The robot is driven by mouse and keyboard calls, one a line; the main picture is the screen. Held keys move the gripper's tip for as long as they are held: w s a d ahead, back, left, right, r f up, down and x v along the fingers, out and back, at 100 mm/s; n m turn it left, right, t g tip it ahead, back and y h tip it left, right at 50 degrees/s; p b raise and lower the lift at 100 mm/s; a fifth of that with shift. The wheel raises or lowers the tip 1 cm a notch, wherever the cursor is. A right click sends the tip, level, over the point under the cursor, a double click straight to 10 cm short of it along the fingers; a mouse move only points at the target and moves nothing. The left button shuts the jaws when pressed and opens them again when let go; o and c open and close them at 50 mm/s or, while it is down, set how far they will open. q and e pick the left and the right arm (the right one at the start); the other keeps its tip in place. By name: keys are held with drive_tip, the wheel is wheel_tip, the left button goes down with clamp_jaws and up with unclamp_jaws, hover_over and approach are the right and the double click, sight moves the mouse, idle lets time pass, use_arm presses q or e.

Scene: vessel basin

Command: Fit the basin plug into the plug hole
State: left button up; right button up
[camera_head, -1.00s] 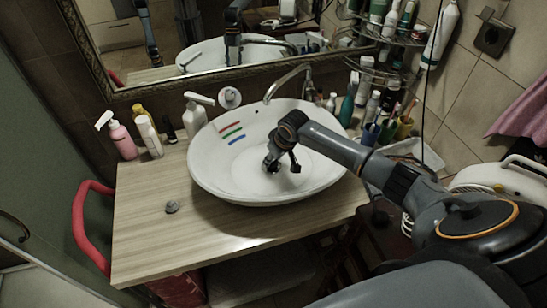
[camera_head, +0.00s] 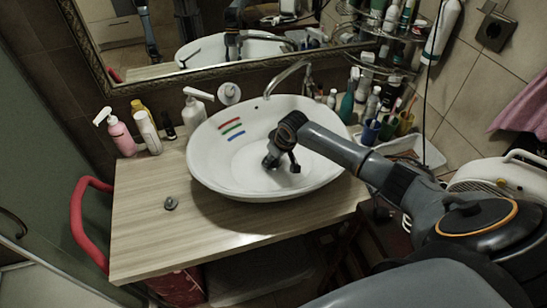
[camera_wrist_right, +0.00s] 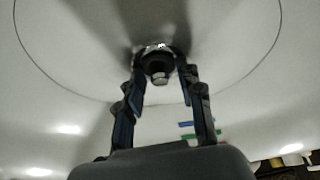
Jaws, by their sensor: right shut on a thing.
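The white oval basin (camera_head: 215,165) stands on the wooden counter. My right gripper (camera_head: 283,166) reaches down into the bowl, near the bottom. In the right wrist view, my right gripper (camera_wrist_right: 160,82) is shut on the basin plug (camera_wrist_right: 157,66), a dark piece with a pale metal end between the fingertips. A shiny bit of the plug hole's rim (camera_wrist_right: 162,46) shows just beyond it. The plug is at or very close to the hole; I cannot tell whether it is seated. In the head view the gripper hides the plug and hole. My left gripper is not in view.
A small grey knob-like object (camera_head: 171,203) lies on the counter (camera_head: 150,230) left of the basin. The faucet (camera_head: 290,74) arches over the basin's back rim. Bottles (camera_head: 122,136) stand at the back left; cups and toiletries (camera_head: 371,130) stand at the right.

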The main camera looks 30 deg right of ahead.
drive_tip(key=shift+s+f, duration=0.1)
drive_tip(key=shift+f, duration=0.05)
drive_tip(key=o, duration=1.3)
drive_tip(key=v, duration=1.2)
drive_tip(key=shift+a, duration=0.1)
